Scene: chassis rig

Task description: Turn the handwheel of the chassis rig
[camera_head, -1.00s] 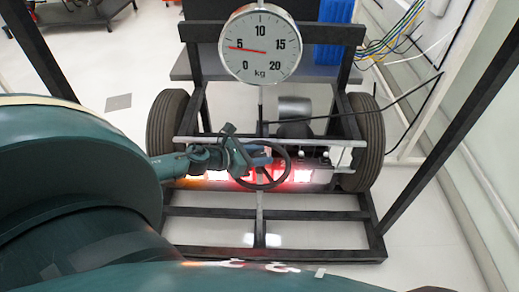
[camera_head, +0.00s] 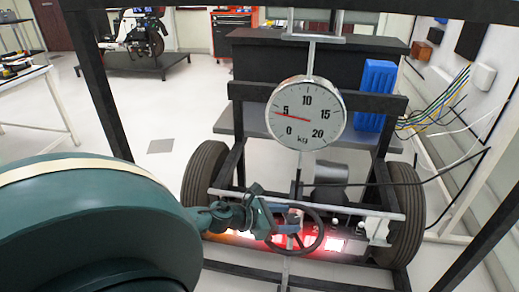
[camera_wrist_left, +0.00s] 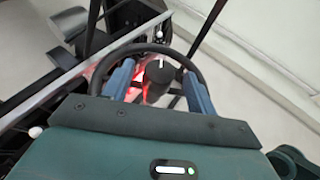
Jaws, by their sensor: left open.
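The dark handwheel (camera_head: 318,232) is on the front of the chassis rig (camera_head: 232,192), below the round dial. My left gripper (camera_head: 284,220) is at the left part of the wheel in the head view. In the left wrist view the left gripper (camera_wrist_left: 158,85) is open, its two blue fingers apart with the wheel's hub between them. The handwheel (camera_wrist_left: 150,48) arches past the fingertips there; whether they touch the rim I cannot tell. My right gripper is not in view.
A kg dial (camera_head: 306,113) hangs above the wheel, its needle near 4. Tyres (camera_head: 406,212) stand at both sides of the rig. Dark frame posts (camera_head: 100,95) flank it. Cables (camera_head: 452,165) run at right. A blue container (camera_head: 375,95) stands behind.

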